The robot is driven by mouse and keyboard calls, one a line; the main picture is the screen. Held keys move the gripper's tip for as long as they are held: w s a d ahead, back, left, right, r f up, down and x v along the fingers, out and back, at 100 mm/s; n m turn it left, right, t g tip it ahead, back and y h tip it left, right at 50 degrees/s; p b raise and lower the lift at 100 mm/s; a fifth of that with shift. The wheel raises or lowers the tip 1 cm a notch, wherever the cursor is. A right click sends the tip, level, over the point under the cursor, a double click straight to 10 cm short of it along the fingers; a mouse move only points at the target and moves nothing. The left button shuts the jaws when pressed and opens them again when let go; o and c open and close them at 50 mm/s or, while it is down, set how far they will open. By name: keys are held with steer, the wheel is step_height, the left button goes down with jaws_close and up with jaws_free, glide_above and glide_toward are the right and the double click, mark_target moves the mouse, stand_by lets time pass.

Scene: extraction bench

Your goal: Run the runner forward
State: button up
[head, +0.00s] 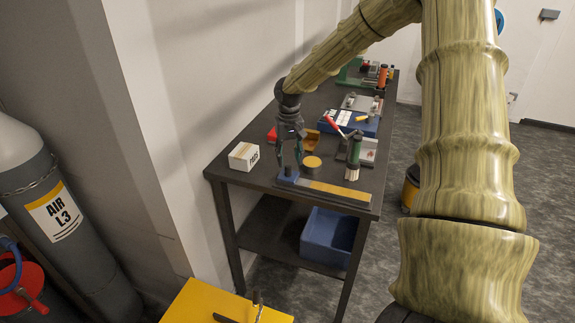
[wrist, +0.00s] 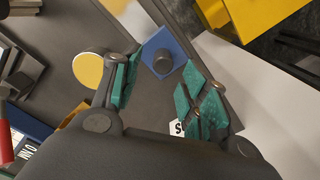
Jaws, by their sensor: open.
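The runner appears to be the blue block (head: 288,176) at the left end of a low rail (head: 340,193) with a yellow strip, along the bench's near edge. In the wrist view the blue runner (wrist: 180,50) carries a round dark knob (wrist: 162,64). My gripper (head: 290,163) points down over the runner, its fingers apart. In the wrist view my gripper (wrist: 160,85) shows green finger pads either side of the line to the knob, with nothing between them. Whether the fingers reach down to the knob's height is unclear.
A dark jar with a yellow lid (head: 312,162) stands close right of my gripper; a white box (head: 244,156) stands to the left. A green cylinder (head: 354,150), a blue case (head: 350,123) and trays crowd the bench behind. A yellow cabinet (head: 220,302) stands in front.

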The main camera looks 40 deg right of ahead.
mark_target(288, 166)
steer(key=shift+a+f+p, duration=0.1)
steer(key=shift+f+p, duration=0.5)
steer(key=shift+f, duration=1.8)
jaws_close()
